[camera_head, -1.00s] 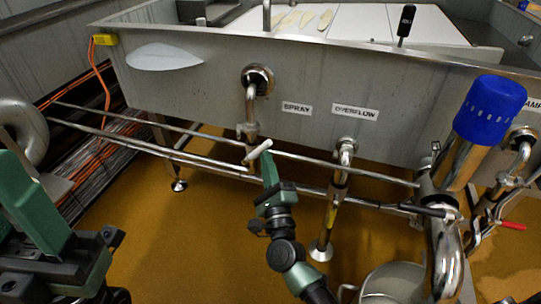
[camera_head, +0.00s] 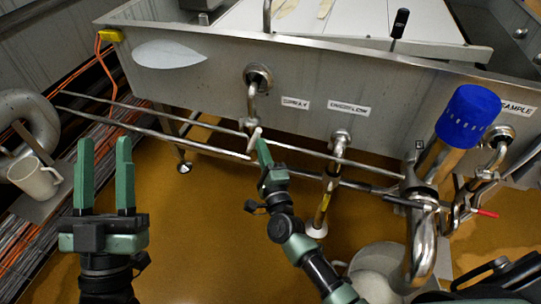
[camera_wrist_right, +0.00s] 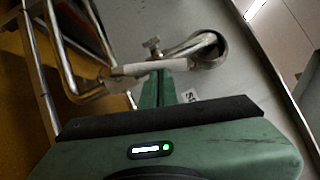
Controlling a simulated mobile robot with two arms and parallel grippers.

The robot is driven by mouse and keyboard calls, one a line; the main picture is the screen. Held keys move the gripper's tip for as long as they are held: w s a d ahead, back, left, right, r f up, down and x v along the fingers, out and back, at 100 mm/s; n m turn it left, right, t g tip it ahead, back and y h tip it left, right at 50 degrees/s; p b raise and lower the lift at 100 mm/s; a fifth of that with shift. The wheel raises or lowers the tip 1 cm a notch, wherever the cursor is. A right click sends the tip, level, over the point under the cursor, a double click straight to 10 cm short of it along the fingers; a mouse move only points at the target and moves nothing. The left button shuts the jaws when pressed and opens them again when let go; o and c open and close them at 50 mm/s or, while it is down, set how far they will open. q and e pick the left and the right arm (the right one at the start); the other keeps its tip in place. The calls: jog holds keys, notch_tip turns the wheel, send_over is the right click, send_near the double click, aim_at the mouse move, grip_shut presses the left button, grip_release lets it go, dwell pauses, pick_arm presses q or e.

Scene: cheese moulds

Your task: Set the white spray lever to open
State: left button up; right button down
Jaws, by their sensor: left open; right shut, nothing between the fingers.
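The white spray lever (camera_head: 254,139) sits on the valve of the pipe below the SPRAY label (camera_head: 295,103). It slants steeply up to the right in the head view; in the right wrist view it is the pale handle (camera_wrist_right: 130,70) left of the pipe elbow. My right gripper (camera_head: 262,147) is shut and empty, its fingertips right beside the lever. In the wrist view the fingertips (camera_wrist_right: 160,82) overlap the lever; I cannot tell whether they touch. My left gripper (camera_head: 105,145) is open and empty, fingers up, at the left, well away from the lever.
Horizontal steel rails (camera_head: 180,144) run below the steel vat (camera_head: 220,55). The OVERFLOW pipe (camera_head: 338,150) stands right of the lever. A blue-capped pipe (camera_head: 467,115) and a bucket (camera_head: 377,272) are further right. A white mug (camera_head: 35,178) stands at left.

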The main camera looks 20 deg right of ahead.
aim_at(255, 138)
pick_arm(q)
jog(key=w+a+f+g+y+p, duration=0.1)
jog(key=w+f+g+y+p, duration=0.2)
jog(key=f+g, duration=0.85)
pick_arm(e)
jog(key=shift+w+a+r+n+g+p, duration=0.4)
jog(key=shift+a+r+n+g+p, duration=0.25)
jog(key=shift+n, duration=0.45)
pick_arm(q)
jog(key=s+a+f+g+y+p, duration=0.1)
jog(key=s+a+f+g, duration=0.1)
jog(key=s+f, duration=0.3)
jog(key=s+a+f+g+y, duration=0.1)
jog(key=s+f+g, duration=0.3)
jog(key=f, duration=0.6)
jog(key=shift+s+a+n+y+p, duration=0.3)
jog(key=shift+s+a+n+p, duration=0.1)
jog(key=shift+s+a, duration=0.4)
pick_arm(e)
jog(key=shift+w+a+r, duration=0.2)
jog(key=shift+w+a, duration=0.05)
jog(key=shift+w, duration=0.05)
pick_arm(q)
jog(key=shift+f+g, duration=0.1)
jog(key=shift+g, duration=0.15)
